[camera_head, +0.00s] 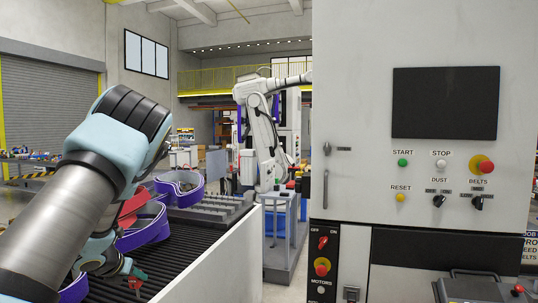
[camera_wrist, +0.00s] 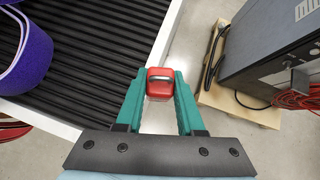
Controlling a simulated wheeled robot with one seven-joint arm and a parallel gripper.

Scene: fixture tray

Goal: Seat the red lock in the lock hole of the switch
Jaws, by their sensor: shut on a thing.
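The red lock (camera_wrist: 160,84) sits between the green fingertips of my gripper (camera_wrist: 160,80) in the wrist view, its rounded top and grey shackle band showing. In the head view my gripper (camera_head: 130,273) is low at the left, over the dark conveyor, with the red lock (camera_head: 137,283) at its fingertips. A narrow black panel at the cabinet's lower left carries a red switch handle (camera_head: 322,243) below OFF and ON labels. The lock hole is too small to make out. My gripper is well left of this panel.
Purple parts (camera_head: 143,228) lie on the dark ribbed conveyor (camera_head: 190,246), which has a white side wall (camera_head: 222,262). The wrist view shows a grey box (camera_wrist: 270,50) on a wooden pallet at right. Floor shows between conveyor and pallet.

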